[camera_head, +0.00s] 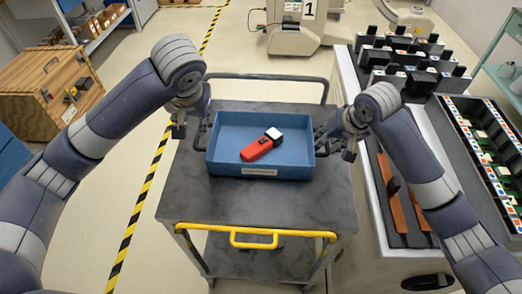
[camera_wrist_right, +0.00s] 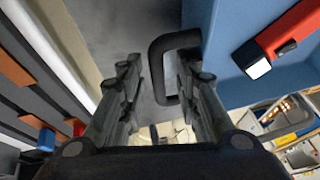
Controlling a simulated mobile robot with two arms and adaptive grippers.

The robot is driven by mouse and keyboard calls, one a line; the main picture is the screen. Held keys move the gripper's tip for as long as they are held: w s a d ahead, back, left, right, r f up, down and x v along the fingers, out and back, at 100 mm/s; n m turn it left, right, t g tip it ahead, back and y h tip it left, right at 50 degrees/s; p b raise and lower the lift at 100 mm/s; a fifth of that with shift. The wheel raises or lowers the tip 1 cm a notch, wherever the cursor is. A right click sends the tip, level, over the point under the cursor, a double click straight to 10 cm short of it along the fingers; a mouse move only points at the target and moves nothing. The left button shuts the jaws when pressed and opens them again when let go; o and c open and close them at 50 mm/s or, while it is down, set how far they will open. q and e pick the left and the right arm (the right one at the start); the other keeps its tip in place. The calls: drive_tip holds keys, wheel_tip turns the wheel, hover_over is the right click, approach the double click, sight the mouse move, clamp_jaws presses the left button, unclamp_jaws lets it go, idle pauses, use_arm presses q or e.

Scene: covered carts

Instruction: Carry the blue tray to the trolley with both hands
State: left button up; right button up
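The blue tray (camera_head: 222,160) is on the dark grey top of the trolley (camera_head: 270,205) with the yellow handle, toward its far side. Whether a small gap lies under it is unclear. A red and black object with a white end (camera_head: 262,145) lies in the tray. My left gripper (camera_head: 190,128) is at the tray's left side by a dark handle; its finger gap is unclear. My right gripper (camera_head: 335,143) is at the right side. In the right wrist view its fingers (camera_wrist_right: 158,85) are apart, with the black tray handle (camera_wrist_right: 157,65) between them.
A light machine or cart with black-topped blocks (camera_head: 405,58) and a rack of small parts (camera_head: 485,150) stands close on the right. A wooden cabinet (camera_head: 45,100) is at the left. Yellow-black floor tape (camera_head: 138,215) runs along the trolley's left, with clear floor beside it.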

drive_tip(key=v, duration=1.1)
drive_tip(key=shift+f, duration=0.1)
